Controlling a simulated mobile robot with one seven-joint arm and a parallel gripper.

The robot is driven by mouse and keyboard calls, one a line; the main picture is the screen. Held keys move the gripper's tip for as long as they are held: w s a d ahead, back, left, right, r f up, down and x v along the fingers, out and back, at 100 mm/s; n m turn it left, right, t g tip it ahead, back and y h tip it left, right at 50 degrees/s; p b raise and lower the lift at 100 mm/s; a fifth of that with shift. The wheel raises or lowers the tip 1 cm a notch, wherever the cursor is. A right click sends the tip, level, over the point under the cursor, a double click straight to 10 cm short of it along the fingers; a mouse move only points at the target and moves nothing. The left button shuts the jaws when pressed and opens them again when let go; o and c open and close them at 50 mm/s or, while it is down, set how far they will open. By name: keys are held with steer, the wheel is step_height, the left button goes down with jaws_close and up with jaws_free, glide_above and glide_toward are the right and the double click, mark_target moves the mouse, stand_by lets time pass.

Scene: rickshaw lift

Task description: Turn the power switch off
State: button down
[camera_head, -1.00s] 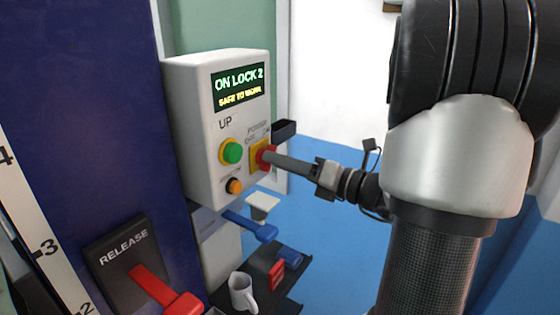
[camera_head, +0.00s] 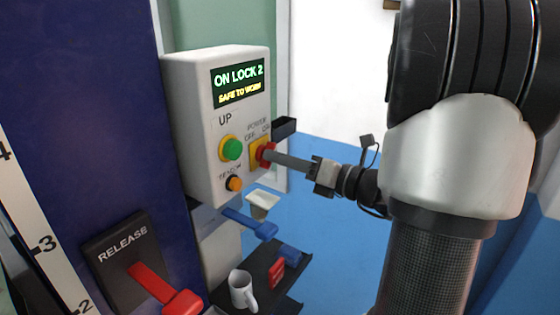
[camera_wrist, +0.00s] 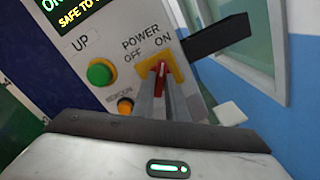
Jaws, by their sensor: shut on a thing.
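The power switch is a red knob (camera_head: 265,149) on a yellow plate (camera_head: 254,155), on the front of a white control box (camera_head: 200,130). In the wrist view the knob (camera_wrist: 162,70) stands below the OFF and ON labels. I cannot tell clearly which label it points to. My gripper (camera_head: 274,157) reaches in from the right with its fingers shut around the knob. In the wrist view the fingers (camera_wrist: 153,88) hide part of it. The box's display (camera_head: 239,84) reads "ON LOCK 2" and "SAFE TO WORK".
A green UP button (camera_head: 231,149) and an orange button (camera_head: 234,184) sit left of the switch. A dark block (camera_head: 284,128) juts out at the box's right. Below are a red release lever (camera_head: 165,290), a blue handle (camera_head: 252,225) and a mug (camera_head: 242,290) on a dark shelf.

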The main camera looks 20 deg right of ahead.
steer(key=n+b, duration=1.5)
steer(key=shift+f+b, duration=0.1)
steer(key=shift+b, duration=0.2)
stand_by(0.4)
steer(key=c, duration=1.8)
jaws_free()
steer(key=shift+o, duration=0.2)
steer(key=shift+s, duration=0.1)
